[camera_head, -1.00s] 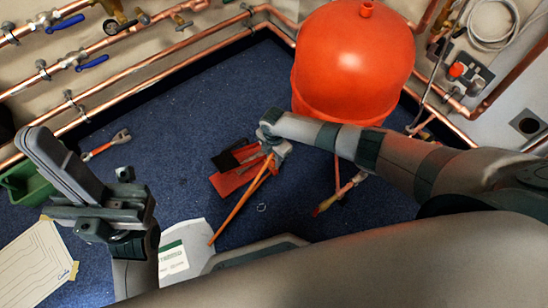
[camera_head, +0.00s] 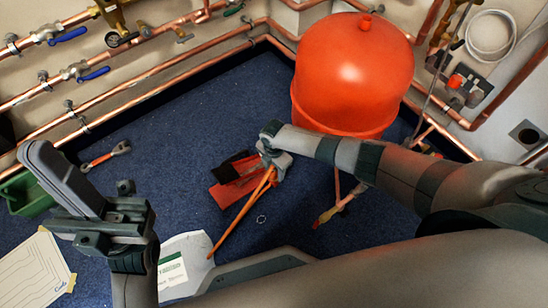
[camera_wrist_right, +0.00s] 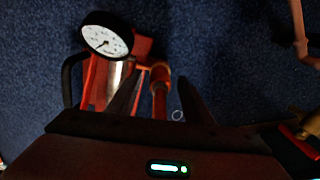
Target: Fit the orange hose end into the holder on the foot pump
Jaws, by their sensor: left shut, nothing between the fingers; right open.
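The foot pump (camera_head: 238,184), red and black, lies on the blue floor; the right wrist view shows its dial gauge (camera_wrist_right: 106,38) and shiny cylinder. My right gripper (camera_head: 272,166) is over the pump's right side, its fingers apart. In the right wrist view, the orange hose end (camera_wrist_right: 160,82) with a collar stands between the fingers, beside the cylinder. I cannot tell whether it sits in the holder. The orange hose (camera_head: 232,228) runs from below the gripper towards the lower left. My left gripper (camera_head: 50,165) is shut and empty at the left, far from the pump.
A large red tank (camera_head: 352,75) stands behind my right arm. Copper pipes line the walls. A wrench (camera_head: 106,155), a green bin (camera_head: 28,192) and papers (camera_head: 35,270) lie at the left. A small ring (camera_head: 261,219) lies in front of the pump. Floor between wrench and pump is clear.

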